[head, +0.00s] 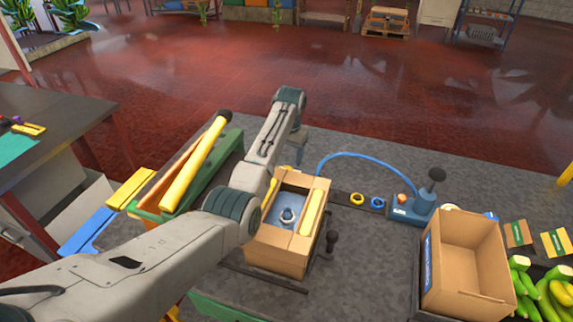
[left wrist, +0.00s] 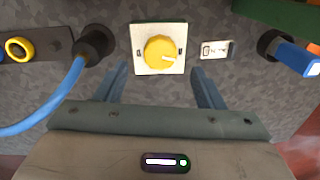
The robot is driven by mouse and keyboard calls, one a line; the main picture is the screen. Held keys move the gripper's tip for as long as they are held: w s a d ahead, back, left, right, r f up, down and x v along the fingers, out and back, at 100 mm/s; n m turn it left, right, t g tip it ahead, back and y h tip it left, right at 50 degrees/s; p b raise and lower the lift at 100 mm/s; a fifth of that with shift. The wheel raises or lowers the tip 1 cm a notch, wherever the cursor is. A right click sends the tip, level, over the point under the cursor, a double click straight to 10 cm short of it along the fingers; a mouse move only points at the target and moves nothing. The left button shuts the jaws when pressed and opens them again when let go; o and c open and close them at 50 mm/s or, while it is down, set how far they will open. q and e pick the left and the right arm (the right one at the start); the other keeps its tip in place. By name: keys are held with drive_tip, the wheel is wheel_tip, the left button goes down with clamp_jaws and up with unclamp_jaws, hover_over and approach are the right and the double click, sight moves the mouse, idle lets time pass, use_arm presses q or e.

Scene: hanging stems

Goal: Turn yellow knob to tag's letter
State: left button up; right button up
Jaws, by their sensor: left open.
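The yellow knob (left wrist: 158,51) sits on a square white plate (left wrist: 146,69) in the left wrist view. Its white pointer mark points to the right in the picture. Small dark marks show on the plate left and right of the knob; I cannot read them. A small white tag (left wrist: 217,49) lies right of the plate, its letter too small to read surely. My left gripper (left wrist: 161,75) is open and empty, its two fingers apart just below the plate in the picture. In the head view my left arm hides the knob, and the gripper (head: 300,152) shows only partly. My right gripper is not in view.
A blue hose (left wrist: 68,97) runs from a dark socket left of the plate. A blue connector (left wrist: 297,57) stands at the right.

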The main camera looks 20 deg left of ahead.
sight(286, 167)
use_arm(q)
wheel_tip(286, 167, down, 6)
drive_tip(key=shift+a+r+p, duration=0.15)
drive_tip(key=shift+r+p, duration=0.1)
drive_tip(key=shift+p, duration=0.15)
drive_tip(key=c, duration=1)
